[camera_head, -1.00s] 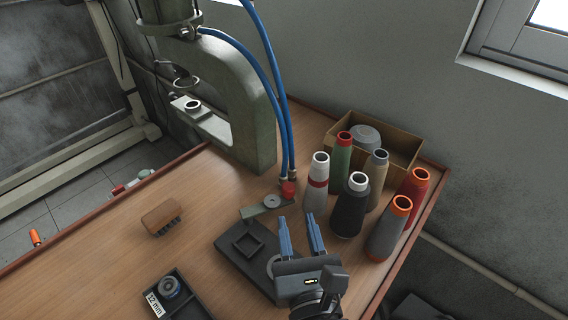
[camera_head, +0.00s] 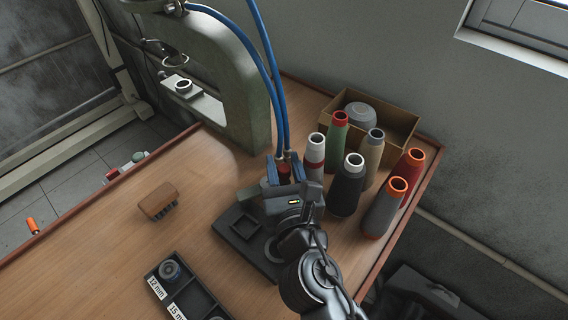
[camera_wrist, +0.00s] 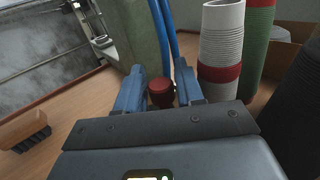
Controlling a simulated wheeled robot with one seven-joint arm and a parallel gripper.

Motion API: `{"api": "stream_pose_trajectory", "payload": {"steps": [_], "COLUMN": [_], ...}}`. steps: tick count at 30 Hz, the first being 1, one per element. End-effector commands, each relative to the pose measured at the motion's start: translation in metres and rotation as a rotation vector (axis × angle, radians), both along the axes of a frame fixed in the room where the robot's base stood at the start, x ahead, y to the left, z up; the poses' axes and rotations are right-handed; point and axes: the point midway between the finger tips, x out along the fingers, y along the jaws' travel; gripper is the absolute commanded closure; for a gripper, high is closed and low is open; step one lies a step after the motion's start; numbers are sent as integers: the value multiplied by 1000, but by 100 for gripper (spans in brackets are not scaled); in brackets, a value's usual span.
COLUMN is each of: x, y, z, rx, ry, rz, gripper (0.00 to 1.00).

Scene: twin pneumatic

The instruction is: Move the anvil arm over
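The anvil arm, a flat grey-green bar (camera_head: 248,193), lies on the bench and is mostly hidden behind my gripper in the head view. A red knob (camera_head: 284,173) stands at its far end, near the lower ends of two blue hoses. It also shows in the wrist view (camera_wrist: 161,93). My gripper (camera_head: 285,165) has its two blue fingers apart, one on each side of the red knob. In the wrist view my gripper (camera_wrist: 160,75) is open around the knob. Whether the fingers touch it cannot be told.
Thread cones (camera_head: 348,186) stand close on the right, before a cardboard box (camera_head: 398,122). The green press frame (camera_head: 243,110) rises behind. A black base with a square recess (camera_head: 243,224), a parts tray (camera_head: 192,300) and a brown brush (camera_head: 158,201) are on the bench.

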Motion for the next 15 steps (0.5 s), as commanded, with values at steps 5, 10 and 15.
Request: {"api": "stream_pose_trajectory", "payload": {"steps": [5, 10, 15], "x": [0, 0, 0], "y": [0, 0, 0], "z": [0, 0, 0], "rx": [0, 0, -1], "ry": [0, 0, 0], "rz": [0, 0, 0], "gripper": [63, 79, 96]}}
